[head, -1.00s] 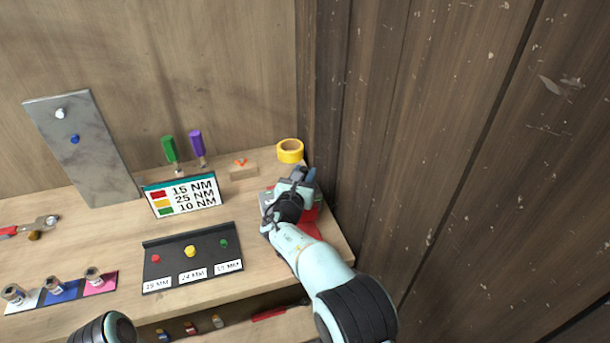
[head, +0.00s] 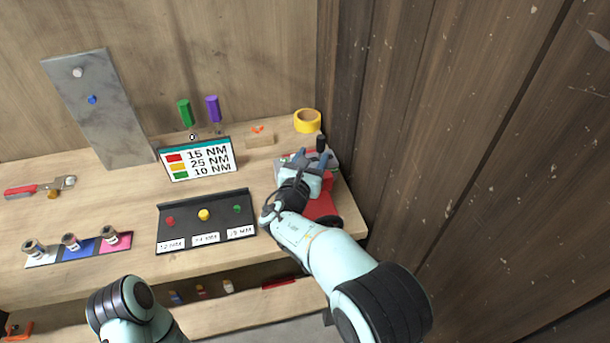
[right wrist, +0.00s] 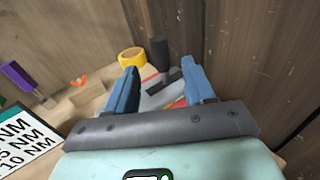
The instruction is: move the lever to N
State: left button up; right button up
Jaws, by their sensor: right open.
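The lever's black knob (head: 321,144) stands up from a grey and red unit (head: 322,206) at the right end of the bench, near the dark wall. In the right wrist view the black knob (right wrist: 159,54) shows upright just beyond the blue fingertips, with a light grey plate and red parts below it. My right gripper (head: 317,160) is over the unit; in its wrist view the gripper (right wrist: 160,76) is open, with nothing held between its fingers. The arm hides part of the unit. I cannot read any position letters. My left arm shows at the bottom, its gripper out of view.
The dark plank wall (head: 450,150) stands close on the right. Yellow tape (head: 307,121) lies behind the unit. A torque sign (head: 198,160) and a black tray (head: 206,222) with coloured knobs are to the left. Green and purple-handled tools stand behind the sign.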

jog(key=v, duration=0.6)
jog(key=shift+b, duration=0.35)
jog(key=shift+s, duration=0.1)
